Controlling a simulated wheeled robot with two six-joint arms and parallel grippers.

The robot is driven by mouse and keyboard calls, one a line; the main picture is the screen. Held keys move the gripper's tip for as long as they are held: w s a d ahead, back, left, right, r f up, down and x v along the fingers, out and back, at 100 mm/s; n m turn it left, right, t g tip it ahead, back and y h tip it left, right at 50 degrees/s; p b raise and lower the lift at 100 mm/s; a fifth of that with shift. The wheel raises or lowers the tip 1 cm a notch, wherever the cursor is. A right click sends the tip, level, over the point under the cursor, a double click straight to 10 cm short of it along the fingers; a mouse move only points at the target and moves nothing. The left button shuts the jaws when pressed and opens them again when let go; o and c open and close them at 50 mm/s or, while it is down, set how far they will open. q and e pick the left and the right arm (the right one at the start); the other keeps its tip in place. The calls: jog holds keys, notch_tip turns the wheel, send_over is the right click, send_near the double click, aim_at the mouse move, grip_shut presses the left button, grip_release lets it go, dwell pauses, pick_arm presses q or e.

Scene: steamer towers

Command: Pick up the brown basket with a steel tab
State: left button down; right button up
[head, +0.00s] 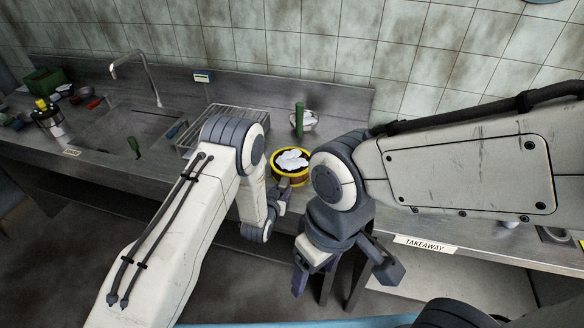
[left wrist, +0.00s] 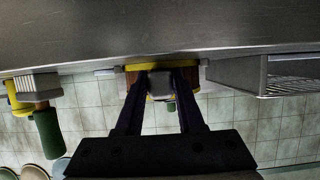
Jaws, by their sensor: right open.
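The brown basket (head: 276,177) has a yellow rim and holds white buns. It stands on the steel counter in the middle of the head view. In the left wrist view, which is upside down, its brown wall and yellow bands (left wrist: 133,70) show behind my fingers. Its grey steel tab (left wrist: 161,86) lies between the fingertips. My left gripper (head: 282,197) is at the basket's near side, its fingers (left wrist: 160,82) close against both sides of the tab. My right gripper (head: 345,272) is open and empty, in front of the counter edge.
A green bottle (head: 299,121) and a small bowl (head: 309,121) stand behind the basket. A wire rack (head: 228,116) is to its left, then a sink with a tap (head: 150,80). A "TAKEAWAY" label (head: 425,244) marks the right counter edge. My right arm hangs over the right counter.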

pick_arm(q)
jog(key=shift+r, duration=0.1)
notch_tip(320, 180, up, 10)
jog(key=shift+f+b, duration=0.1)
jog(key=shift+b, duration=0.95)
jog(key=c, duration=1.1)
grip_release()
jog(key=shift+c, duration=0.2)
grip_shut()
